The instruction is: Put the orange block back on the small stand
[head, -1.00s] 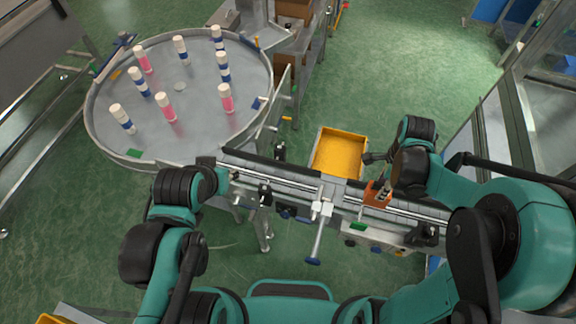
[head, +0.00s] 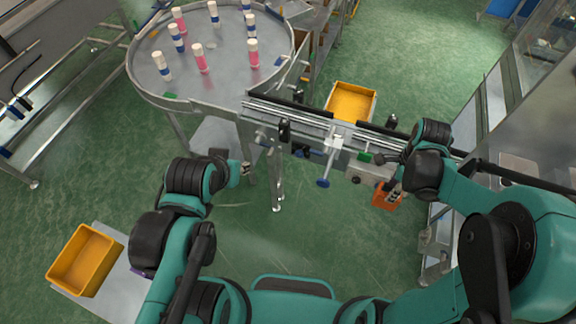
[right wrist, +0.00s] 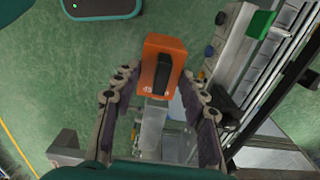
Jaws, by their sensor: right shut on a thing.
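The orange block (head: 387,197) hangs at the near side of the conveyor, right of its middle, in the head view. In the right wrist view the block (right wrist: 163,62) shows a dark slot on its face. My right gripper (head: 396,187) is shut on it; its two fingers (right wrist: 158,108) stand on either side below the block in the wrist view. My left gripper (head: 246,169) is near the left end of the conveyor, apart from the block; its jaws are too small to read. I cannot make out the small stand for certain.
The conveyor (head: 300,112) crosses the middle, with clamps and handles on its near side. A round table (head: 215,75) with several bottles stands at upper left. Yellow bins sit behind the conveyor (head: 350,102) and at lower left (head: 84,262). Green floor lies open before the conveyor.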

